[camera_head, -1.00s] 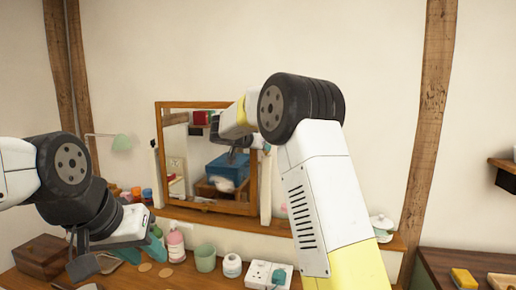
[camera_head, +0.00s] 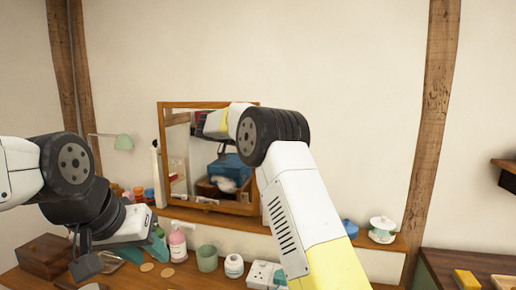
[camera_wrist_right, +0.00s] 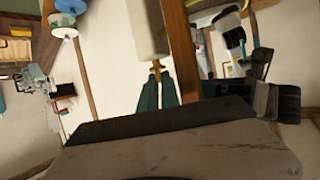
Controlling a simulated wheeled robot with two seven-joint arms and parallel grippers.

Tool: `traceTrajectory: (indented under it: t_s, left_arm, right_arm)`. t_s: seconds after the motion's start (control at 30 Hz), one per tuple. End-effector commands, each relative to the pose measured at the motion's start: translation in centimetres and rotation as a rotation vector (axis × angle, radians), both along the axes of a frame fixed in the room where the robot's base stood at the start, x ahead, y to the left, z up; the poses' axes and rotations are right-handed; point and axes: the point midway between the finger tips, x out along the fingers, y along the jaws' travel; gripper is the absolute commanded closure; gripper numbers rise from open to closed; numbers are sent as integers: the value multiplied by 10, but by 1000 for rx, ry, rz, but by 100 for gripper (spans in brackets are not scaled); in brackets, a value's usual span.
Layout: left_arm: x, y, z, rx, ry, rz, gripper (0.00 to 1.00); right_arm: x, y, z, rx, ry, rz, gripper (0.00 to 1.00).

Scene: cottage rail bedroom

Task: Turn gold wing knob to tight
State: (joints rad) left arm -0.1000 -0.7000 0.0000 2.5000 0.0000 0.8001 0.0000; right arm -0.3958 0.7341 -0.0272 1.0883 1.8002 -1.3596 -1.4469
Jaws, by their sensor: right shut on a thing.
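The gold wing knob (camera_wrist_right: 156,68) shows in the right wrist view at the lower end of a white post (camera_wrist_right: 146,28) beside the mirror's wooden frame (camera_wrist_right: 181,55). My right gripper (camera_wrist_right: 158,78) has its green fingers on either side of the knob and is shut on it. In the head view my right arm hides the knob and this gripper. The mirror (camera_head: 205,203) stands upright on a wooden shelf. My left gripper (camera_head: 147,256) hangs over the left of the dresser, its teal fingers apart with nothing visible held.
On the dresser are a pink bottle (camera_head: 178,245), a green cup (camera_head: 207,258), a white jar (camera_head: 234,266) and a white socket box (camera_head: 263,274). A lidded dish (camera_head: 382,230) sits on the shelf at right. A wooden box (camera_head: 45,256) is at far left.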

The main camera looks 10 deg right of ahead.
Motion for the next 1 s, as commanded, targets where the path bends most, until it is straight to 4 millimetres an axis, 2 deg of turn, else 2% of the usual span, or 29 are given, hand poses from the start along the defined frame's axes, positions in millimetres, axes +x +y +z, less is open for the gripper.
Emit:
traceTrajectory:
  t_s: [0.07,0.2,0.63,1.0]
  left_arm:
    - [0,0,0,0,0,0,64]
    - [0,0,0,0,0,0,64]
    - [0,0,0,0,0,0,64]
    - [0,0,0,0,0,0,64]
  right_arm:
    - [-1,1,-7,5,13,-1,100]
    - [-1,1,-7,5,13,-1,72]
    - [-1,0,-6,3,12,42,72]
    - [-6,-5,-4,4,8,337,72]
